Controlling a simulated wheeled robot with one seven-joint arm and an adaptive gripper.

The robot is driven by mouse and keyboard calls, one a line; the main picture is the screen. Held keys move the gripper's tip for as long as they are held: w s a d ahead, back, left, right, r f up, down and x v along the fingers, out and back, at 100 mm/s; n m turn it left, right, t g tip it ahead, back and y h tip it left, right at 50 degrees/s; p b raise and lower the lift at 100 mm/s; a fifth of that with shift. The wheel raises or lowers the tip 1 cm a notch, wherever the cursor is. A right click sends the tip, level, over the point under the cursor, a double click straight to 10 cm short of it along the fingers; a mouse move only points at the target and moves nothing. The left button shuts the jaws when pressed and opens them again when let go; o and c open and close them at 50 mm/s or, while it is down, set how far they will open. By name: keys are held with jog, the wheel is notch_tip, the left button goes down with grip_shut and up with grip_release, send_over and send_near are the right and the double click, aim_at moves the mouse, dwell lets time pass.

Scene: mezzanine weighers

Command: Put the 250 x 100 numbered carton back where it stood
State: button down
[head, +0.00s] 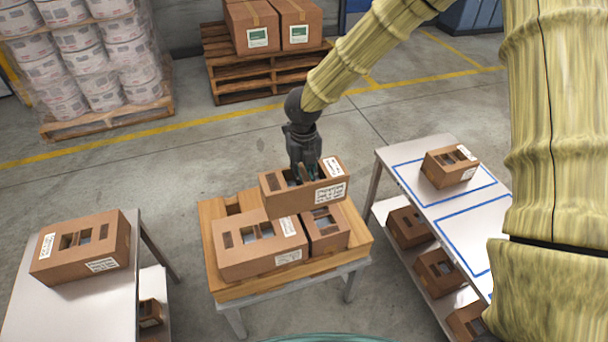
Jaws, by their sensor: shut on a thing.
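My gripper (305,178) is shut on a brown carton (277,205) with window cutouts on top and white labels. The print on its labels is too small to read for certain. The carton hangs over the back right part of a wooden tray (213,212) on a small stand and hides part of the tray. In the tray, a wide carton (235,262) lies at the front left and a smaller carton (328,237) at the right. The held carton overlaps both in the picture. I cannot tell whether it touches them. A slot at the tray's back left shows bare.
On the right, a table (420,160) with blue outlined areas bears one carton (449,168), with several cartons on its lower shelf. On the left, a table (110,305) bears a large carton (80,248). Pallets (245,75) stand behind. Floor shows between the stand and tables.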

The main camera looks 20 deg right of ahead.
aim_at(304, 206)
jog(key=shift+f, duration=0.15)
jog(key=shift+f+b, duration=0.3)
jog(key=shift+f, duration=0.4)
jog(key=shift+f, duration=0.2)
dwell(0.4)
jog(key=shift+f+b, duration=2.65)
jog(key=shift+f, duration=2.9)
jog(key=shift+f, duration=0.3)
jog(key=c, duration=1.2)
grip_release()
jog(key=shift+c, duration=0.2)
